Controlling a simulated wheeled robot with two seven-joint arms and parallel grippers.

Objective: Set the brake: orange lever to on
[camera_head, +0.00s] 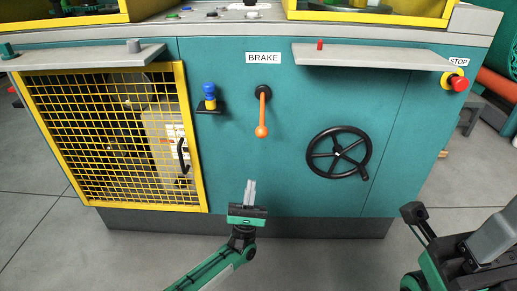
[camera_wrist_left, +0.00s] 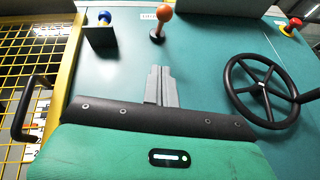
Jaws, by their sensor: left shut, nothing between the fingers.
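The orange brake lever (camera_head: 262,118) hangs from a black round pivot on the teal machine panel, under the white BRAKE label (camera_head: 263,58). Its ball end points down. In the left wrist view the orange ball (camera_wrist_left: 164,13) shows at the top, beyond the fingertips. My left gripper (camera_head: 250,187) is shut and empty, below the lever and apart from it. Its fingers (camera_wrist_left: 161,84) point toward the panel. No on or off mark can be read. My right arm shows at the lower right; its fingertips cannot be made out.
A black handwheel (camera_head: 338,153) is right of the lever. A blue knob (camera_head: 209,92) on a black bracket and a yellow mesh guard (camera_head: 110,140) are to the left. A red stop button (camera_head: 457,82) sits at the right edge. Grey shelves (camera_head: 370,57) jut out above.

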